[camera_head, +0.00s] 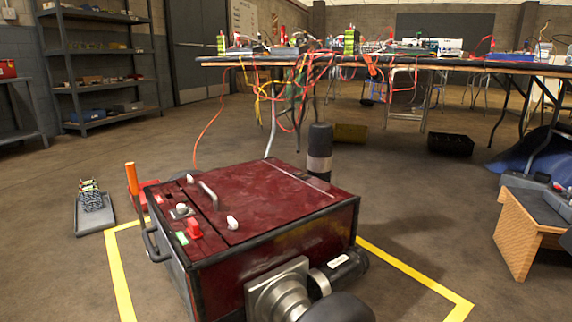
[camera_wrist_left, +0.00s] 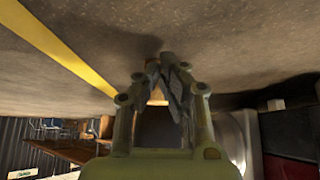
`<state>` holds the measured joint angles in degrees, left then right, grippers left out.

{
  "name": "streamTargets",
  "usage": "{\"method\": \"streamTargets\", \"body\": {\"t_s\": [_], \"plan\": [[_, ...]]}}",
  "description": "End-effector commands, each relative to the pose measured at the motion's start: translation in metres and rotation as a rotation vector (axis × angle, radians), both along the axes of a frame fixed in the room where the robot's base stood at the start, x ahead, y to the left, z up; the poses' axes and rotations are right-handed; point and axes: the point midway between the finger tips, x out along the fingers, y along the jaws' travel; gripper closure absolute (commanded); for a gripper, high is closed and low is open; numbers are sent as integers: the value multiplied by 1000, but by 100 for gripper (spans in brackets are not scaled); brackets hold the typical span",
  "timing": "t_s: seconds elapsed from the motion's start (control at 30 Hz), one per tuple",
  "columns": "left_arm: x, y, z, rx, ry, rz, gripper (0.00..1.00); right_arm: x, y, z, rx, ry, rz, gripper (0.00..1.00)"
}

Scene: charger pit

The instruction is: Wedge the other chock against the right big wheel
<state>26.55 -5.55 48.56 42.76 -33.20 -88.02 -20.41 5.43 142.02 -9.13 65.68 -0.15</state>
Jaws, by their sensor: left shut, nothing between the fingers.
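The dark red box-shaped machine (camera_head: 275,205), with a black-edged lid and side handle, stands inside a yellow floor outline. An upright orange stick (camera_head: 131,178) stands by its far left corner, with a red piece (camera_head: 150,192) beside it, partly hidden; I cannot tell if this is a chock. I cannot make out the right big wheel or the other chock. My left gripper (camera_wrist_left: 166,70) shows only in the left wrist view, fingertips together and empty, over bare floor. A small tan patch (camera_wrist_left: 156,98) shows behind its fingers. My right gripper is not in view.
The yellow floor line (camera_head: 412,270) also shows in the wrist view (camera_wrist_left: 58,47). A grey stand with a coiled spring (camera_head: 93,218) is at the left, a wooden bench (camera_head: 518,235) at the right. A cable-draped table (camera_head: 420,64) stands behind. Floor between is open.

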Motion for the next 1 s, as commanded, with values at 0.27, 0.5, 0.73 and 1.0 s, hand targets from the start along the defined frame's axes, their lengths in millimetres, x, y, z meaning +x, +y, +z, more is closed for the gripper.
{"method": "streamTargets", "body": {"t_s": [0.27, 0.5, 0.73, 1.0], "plan": [[3, -4, 0, -1, -1, 0, 100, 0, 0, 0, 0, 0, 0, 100], [5, -7, 0, 0, 0, 0, 100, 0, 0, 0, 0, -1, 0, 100], [7, -9, 0, 0, 0, -1, 100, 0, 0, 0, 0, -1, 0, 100], [9, -12, 0, 0, 0, -1, 100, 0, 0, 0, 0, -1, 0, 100]]}}
